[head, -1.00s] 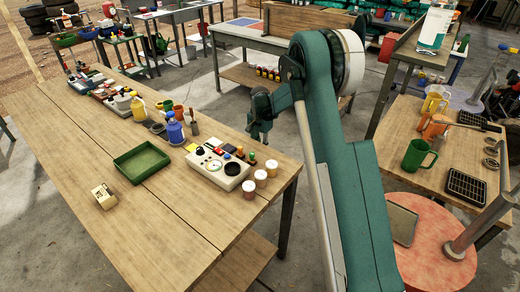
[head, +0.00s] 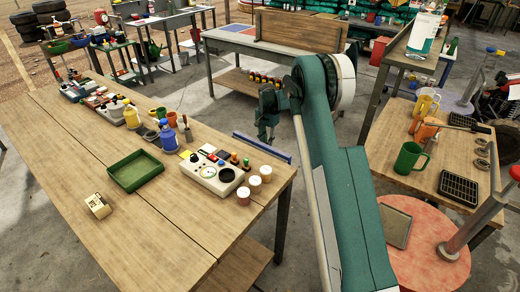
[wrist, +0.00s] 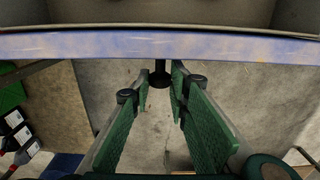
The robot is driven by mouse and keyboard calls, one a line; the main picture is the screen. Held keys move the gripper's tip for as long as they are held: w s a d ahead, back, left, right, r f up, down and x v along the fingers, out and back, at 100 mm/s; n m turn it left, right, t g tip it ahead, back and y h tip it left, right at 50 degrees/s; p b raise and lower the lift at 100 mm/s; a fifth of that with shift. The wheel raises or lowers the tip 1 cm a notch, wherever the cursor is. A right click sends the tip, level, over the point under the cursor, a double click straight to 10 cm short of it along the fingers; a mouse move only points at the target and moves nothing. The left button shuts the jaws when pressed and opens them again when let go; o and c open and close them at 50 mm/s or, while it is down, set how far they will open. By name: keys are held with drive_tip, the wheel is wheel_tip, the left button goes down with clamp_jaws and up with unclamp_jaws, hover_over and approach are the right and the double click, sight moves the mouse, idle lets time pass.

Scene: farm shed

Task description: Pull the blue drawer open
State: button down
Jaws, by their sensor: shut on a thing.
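The blue drawer (head: 277,152) shows in the head view as a blue front standing out past the far edge of the wooden workbench, with a gap between them. In the wrist view its blue front (wrist: 80,45) crosses the top, with a grey inside above it. A small dark knob (wrist: 160,66) sticks out from the middle of the front. My gripper (wrist: 157,85) has its green fingers closed around the knob. In the head view my gripper (head: 267,133) is at the drawer front, and the knob is hidden there.
The workbench (head: 150,235) carries a green tray (head: 140,170), a white instrument box (head: 212,173) and several small pots near the drawer. Open concrete floor (head: 190,108) lies beyond the drawer. A side table (head: 390,180) with mugs stands at right.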

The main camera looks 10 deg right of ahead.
drive_tip(key=w+d, duration=0.4)
drive_tip(key=shift+w+d, duration=0.15)
drive_tip(key=c, duration=2.2)
unclamp_jaws()
drive_tip(key=shift+r, duration=0.1)
wheel_tip(320, 180, up, 12)
